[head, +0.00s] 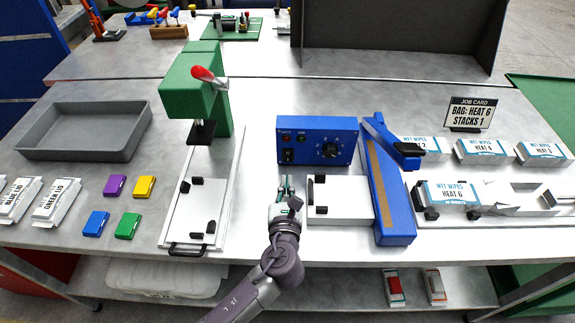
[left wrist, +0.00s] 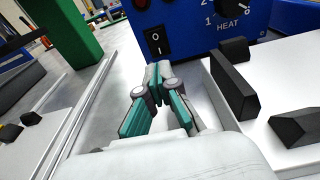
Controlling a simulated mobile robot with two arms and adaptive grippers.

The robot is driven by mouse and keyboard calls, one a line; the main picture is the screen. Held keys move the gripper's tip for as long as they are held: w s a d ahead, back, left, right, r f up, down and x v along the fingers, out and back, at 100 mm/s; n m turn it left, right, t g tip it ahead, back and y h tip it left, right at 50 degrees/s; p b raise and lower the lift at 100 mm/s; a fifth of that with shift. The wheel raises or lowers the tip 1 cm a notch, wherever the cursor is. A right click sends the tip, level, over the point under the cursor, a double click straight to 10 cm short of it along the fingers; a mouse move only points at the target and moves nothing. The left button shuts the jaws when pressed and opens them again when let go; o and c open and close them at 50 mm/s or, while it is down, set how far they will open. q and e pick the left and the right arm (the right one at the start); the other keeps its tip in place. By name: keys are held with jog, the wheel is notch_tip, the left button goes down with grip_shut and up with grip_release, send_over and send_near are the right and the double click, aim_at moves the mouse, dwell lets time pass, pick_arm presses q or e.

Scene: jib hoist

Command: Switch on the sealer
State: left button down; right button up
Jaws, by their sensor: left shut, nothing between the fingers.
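The sealer's blue control box (head: 318,140) stands on the bench in the head view, with a heat dial (head: 330,150), two small lamps and a black rocker switch (head: 288,155) at its lower left. In the left wrist view the switch (left wrist: 155,42), marked I and O, is close ahead. The sealer's blue arm (head: 385,185) lies to the right of the box. My left gripper (head: 286,190) is shut and empty, in front of and below the switch; the left wrist view (left wrist: 157,75) shows its tips just under the switch. I cannot tell whether they touch the box. My right gripper is not in view.
A white plate with black stops (head: 340,195) lies right of my left gripper. A green press (head: 195,85) with a sliding base stands to the left. Wet wipes packs (head: 482,151) stand at the right.

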aim_at(288, 161)
pick_arm(q)
jog(key=shift+w+f, duration=0.2)
jog(key=shift+w, duration=1.35)
jog(key=shift+w+f, duration=0.2)
jog(key=shift+w, duration=1.35)
jog(key=shift+w, duration=0.15)
jog(key=s, duration=0.4)
jog(key=s+r, duration=0.1)
jog(key=s, duration=0.7)
jog(key=shift+r, duration=0.2)
